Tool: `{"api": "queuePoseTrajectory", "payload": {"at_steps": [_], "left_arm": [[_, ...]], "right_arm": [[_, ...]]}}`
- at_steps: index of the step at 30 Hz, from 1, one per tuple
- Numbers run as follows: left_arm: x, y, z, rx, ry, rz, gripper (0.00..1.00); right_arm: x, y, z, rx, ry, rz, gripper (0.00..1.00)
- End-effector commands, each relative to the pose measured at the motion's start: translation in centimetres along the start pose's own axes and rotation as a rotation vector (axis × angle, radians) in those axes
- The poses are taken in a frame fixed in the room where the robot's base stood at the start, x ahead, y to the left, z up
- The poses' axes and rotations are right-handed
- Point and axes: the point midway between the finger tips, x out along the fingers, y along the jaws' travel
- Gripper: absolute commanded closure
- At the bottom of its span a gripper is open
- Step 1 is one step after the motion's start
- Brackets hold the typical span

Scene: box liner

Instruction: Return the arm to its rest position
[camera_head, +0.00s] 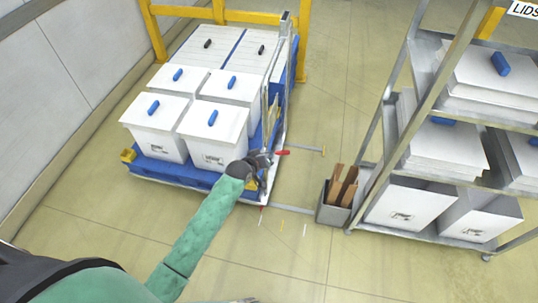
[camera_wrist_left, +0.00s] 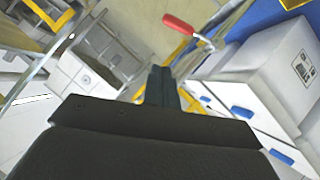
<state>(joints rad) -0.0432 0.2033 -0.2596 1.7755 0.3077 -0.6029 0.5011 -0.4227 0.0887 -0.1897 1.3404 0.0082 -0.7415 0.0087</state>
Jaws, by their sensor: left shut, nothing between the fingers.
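My left arm in its green sleeve reaches up from the lower left of the head view. Its gripper (camera_head: 262,160) is by the right side of the blue pallet (camera_head: 165,172), close to a red handle (camera_head: 282,152). The dark fingers (camera_wrist_left: 161,86) show in the wrist view, shut and empty. The red handle (camera_wrist_left: 180,24) lies beyond them there, apart from the fingers. My right gripper is not in view.
Several white boxes with blue-handled lids (camera_head: 219,134) stand on the pallet. A metal rack (camera_head: 415,85) with lids and boxes is at the right. A grey bin with brown pieces (camera_head: 333,215) stands beside it. The floor between is mostly clear.

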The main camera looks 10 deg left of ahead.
Motion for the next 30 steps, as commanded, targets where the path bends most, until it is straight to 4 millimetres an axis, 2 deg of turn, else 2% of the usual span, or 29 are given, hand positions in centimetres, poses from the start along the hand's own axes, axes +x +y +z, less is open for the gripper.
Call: {"api": "queuePoseTrajectory", "payload": {"at_steps": [15,21,23,28,30], "left_arm": [[0.0,0.0,0.0,0.005,0.0,0.0,1.0],[0.0,-0.3,0.3,0.12,-0.017,-0.014,1.0],[0.3,-1.2,1.0,0.195,-0.039,-0.04,1.0],[1.7,-6.7,4.8,0.399,-0.15,-0.151,1.0],[1.9,-8.9,7.2,0.453,-0.202,-0.19,1.0]], "right_arm": [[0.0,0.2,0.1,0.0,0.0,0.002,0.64],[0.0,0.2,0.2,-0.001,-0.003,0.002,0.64],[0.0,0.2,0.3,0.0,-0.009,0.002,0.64],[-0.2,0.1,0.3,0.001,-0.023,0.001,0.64],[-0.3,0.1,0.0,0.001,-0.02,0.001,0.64]]}}
